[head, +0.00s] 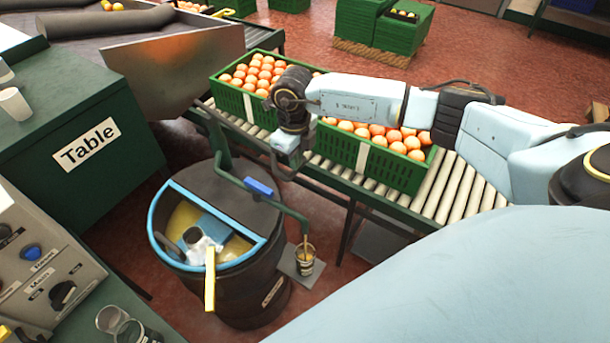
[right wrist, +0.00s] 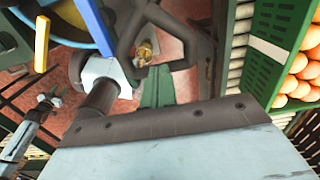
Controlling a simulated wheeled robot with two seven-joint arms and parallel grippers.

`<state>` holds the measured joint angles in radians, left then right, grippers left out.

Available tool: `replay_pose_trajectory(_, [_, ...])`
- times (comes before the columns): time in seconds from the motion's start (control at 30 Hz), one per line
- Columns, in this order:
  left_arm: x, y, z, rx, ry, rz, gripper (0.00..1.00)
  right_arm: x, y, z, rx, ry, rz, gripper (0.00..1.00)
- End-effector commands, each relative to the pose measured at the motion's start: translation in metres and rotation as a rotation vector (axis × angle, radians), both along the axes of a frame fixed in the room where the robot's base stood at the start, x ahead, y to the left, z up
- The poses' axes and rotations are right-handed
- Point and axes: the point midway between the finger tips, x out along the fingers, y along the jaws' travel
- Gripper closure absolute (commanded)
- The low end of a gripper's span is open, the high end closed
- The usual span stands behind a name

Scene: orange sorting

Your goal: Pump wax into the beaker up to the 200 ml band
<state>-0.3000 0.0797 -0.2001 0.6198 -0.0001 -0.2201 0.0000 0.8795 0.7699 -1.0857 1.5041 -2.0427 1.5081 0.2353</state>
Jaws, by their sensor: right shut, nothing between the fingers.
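The beaker (head: 305,268) is a small vessel with dark and pale bands, standing on a small grey plate beside the drum. A thin golden strand shows between the green spout (head: 304,226) and its mouth; the level against the bands is too small to read. The dark drum (head: 245,297) has a blue rim and holds yellow wax (head: 183,218). A blue handle (head: 258,187) sits by the green pipe. My right gripper (head: 284,172) is shut and empty, just above and right of the blue handle. It also shows in the right wrist view (right wrist: 150,67). My left gripper is out of view.
Green crates of oranges (head: 375,160) stand on a roller conveyor (head: 455,198) behind the drum. A green table (head: 75,115) with cups is at left. A control panel (head: 40,262) and glass vessels (head: 112,320) are at lower left. A yellow handle (head: 210,280) hangs over the drum's front.

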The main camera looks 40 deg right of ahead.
Motion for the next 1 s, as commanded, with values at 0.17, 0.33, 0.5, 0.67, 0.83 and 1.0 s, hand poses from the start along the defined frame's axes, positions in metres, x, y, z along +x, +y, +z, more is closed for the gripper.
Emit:
replay_pose_trajectory(0.17, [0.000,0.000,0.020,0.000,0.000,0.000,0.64,0.000,-0.001,0.025,-0.001,0.000,-0.001,1.00])
replay_pose_trajectory(0.33, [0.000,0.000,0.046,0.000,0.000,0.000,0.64,0.001,-0.001,0.061,0.000,-0.002,-0.001,1.00])
replay_pose_trajectory(0.5, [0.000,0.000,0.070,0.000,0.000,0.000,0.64,0.001,-0.001,0.095,-0.001,-0.003,-0.002,1.00])
replay_pose_trajectory(0.67, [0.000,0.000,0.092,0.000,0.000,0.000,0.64,0.001,0.000,0.127,0.000,-0.003,-0.001,1.00])
replay_pose_trajectory(0.83, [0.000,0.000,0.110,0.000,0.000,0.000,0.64,0.001,-0.001,0.155,0.000,-0.002,-0.001,1.00])
replay_pose_trajectory(1.0, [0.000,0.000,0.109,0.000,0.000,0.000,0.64,0.000,-0.001,0.155,-0.001,-0.001,-0.001,1.00])
